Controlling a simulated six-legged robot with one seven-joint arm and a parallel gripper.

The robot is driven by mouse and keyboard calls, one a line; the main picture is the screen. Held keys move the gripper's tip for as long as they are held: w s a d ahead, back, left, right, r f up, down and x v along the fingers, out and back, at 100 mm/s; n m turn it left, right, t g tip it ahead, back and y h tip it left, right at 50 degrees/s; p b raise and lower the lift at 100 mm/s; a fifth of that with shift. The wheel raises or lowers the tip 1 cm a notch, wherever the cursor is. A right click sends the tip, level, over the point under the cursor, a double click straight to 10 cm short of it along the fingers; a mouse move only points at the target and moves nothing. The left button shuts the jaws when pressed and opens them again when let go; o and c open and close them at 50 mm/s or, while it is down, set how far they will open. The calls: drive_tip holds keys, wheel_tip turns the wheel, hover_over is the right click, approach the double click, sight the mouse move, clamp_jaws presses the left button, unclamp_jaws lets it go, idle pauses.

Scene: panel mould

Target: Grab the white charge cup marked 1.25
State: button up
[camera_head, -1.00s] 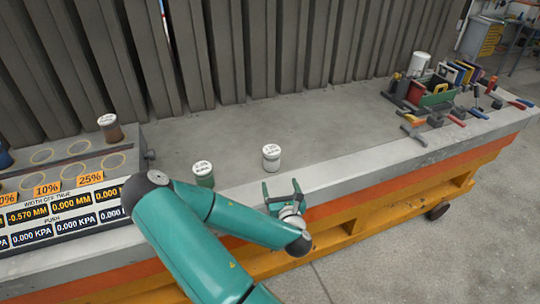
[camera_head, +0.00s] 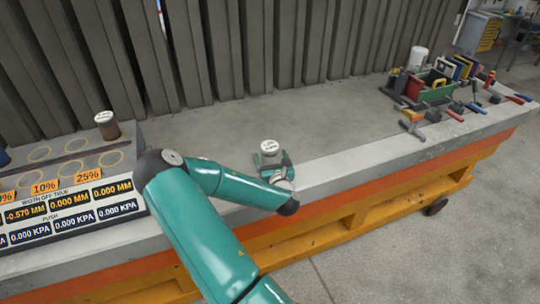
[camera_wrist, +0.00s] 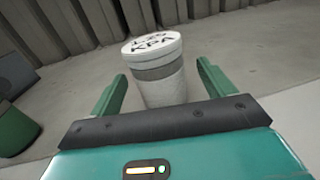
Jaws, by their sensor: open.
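The white charge cup (camera_head: 269,148) stands upright on the grey bench top, near its front edge. In the wrist view the cup (camera_wrist: 160,72) has a white lid with dark lettering that seems to read 1.25 KPA, and a grey band below the lid. My gripper (camera_head: 272,160) is at the cup in the head view. In the wrist view my gripper (camera_wrist: 160,88) is open, with one green finger on each side of the cup. The fingers look apart from it. The cup's lower part is hidden behind the gripper's dark front bar.
A green cup (camera_wrist: 14,128) stands at the left in the wrist view. A brown cup (camera_head: 107,126) stands on the display unit (camera_head: 70,212) at left. Tools and a green toolbox (camera_head: 437,92) lie at the right end. A ribbed grey wall (camera_head: 280,45) rises behind the bench.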

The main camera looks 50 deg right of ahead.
drive_tip(key=shift+x, duration=1)
drive_tip(key=c, duration=1.2)
drive_tip(key=shift+c, duration=0.7)
drive_tip(key=shift+r, duration=0.15)
